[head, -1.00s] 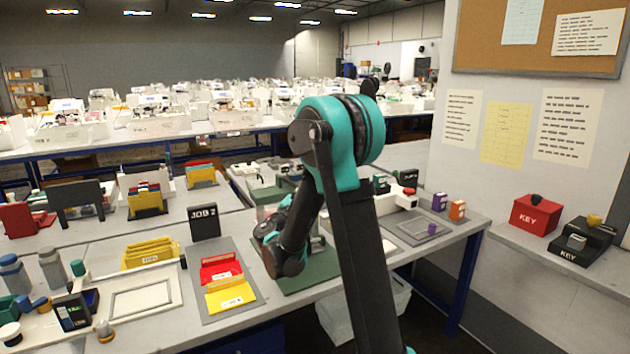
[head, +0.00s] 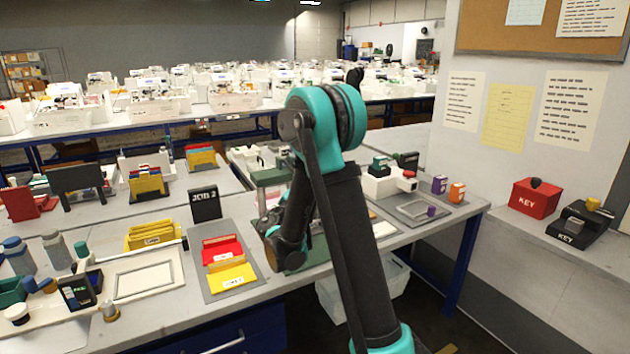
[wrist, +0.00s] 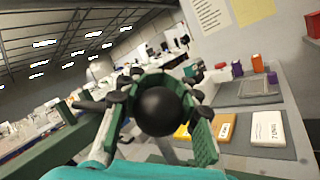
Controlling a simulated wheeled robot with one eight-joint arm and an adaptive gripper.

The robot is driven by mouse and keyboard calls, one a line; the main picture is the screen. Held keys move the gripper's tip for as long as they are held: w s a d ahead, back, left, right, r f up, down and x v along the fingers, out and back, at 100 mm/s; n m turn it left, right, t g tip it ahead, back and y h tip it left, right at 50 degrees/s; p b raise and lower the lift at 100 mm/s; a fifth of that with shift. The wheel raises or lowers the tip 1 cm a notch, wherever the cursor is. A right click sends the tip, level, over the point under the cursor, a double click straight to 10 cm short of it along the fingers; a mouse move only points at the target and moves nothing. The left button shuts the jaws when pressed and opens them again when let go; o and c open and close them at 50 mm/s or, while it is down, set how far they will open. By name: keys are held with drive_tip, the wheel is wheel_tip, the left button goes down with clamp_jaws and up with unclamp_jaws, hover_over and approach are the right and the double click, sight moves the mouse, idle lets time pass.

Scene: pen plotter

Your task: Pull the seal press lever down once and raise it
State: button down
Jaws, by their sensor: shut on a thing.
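A round black knob (wrist: 160,112), which looks like the end of the seal press lever, sits between the green-padded fingers of my gripper (wrist: 153,100) in the wrist view. The fingers touch it on both sides, so my gripper is shut on it. A green part of the press (head: 270,177) shows in the head view, just behind and left of my arm. My arm hides the lever, the knob and my gripper in that view. The lever's angle cannot be told.
Left of my arm, a grey tray (head: 212,289) holds red and yellow folders, with a black job sign (head: 204,204) behind. Right are a grey frame tray (head: 424,209), a purple box (head: 439,184) and an orange box (head: 457,193). A white bin (head: 385,295) stands below the table.

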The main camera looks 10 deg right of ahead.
drive_tip(key=c, duration=1.1)
unclamp_jaws()
drive_tip(key=shift+f, duration=0.1)
drive_tip(key=shift+o, duration=0.2)
drive_tip(key=shift+a, duration=0.15)
drive_tip(key=v, duration=1.2)
drive_tip(key=shift+o, duration=0.2)
